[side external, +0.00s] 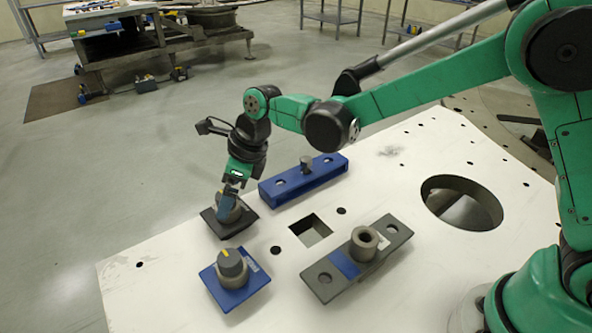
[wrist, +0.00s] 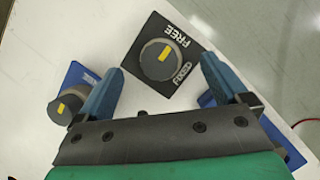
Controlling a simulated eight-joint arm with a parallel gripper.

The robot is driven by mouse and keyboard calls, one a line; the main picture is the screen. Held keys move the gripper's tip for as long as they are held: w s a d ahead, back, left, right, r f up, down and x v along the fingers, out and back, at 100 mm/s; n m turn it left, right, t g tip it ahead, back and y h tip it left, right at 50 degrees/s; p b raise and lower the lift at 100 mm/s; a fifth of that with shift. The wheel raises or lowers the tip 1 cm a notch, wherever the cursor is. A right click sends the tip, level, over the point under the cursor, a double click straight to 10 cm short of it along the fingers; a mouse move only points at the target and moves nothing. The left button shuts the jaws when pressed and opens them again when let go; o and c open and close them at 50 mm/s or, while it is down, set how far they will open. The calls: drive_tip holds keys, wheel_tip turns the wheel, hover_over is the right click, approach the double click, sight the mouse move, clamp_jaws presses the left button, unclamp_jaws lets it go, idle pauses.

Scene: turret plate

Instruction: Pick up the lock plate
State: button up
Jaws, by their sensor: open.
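A black square plate (side external: 227,228) lies on the white table, under my gripper (side external: 230,192). It has a round grey knob with a yellow mark. In the wrist view this plate (wrist: 187,48) bears the words FREE and FIXED. My gripper (wrist: 161,70) is open, its blue fingers to the left and right of the knob with gaps on both sides. Nothing is held. In the side view the fingers partly hide the knob. No piece is marked as the lock plate; the FREE/FIXED plate looks like it, but I cannot be sure.
A blue square plate with a knob (side external: 236,295) sits in front. A long blue bar (side external: 300,183) lies behind right. A dark rectangular plate with a hollow cylinder (side external: 323,283) lies to the right. The white table (side external: 180,260) has a square opening and a large round hole.

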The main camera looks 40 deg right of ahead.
drive_tip(key=shift+x, duration=1.85)
clamp_jaws()
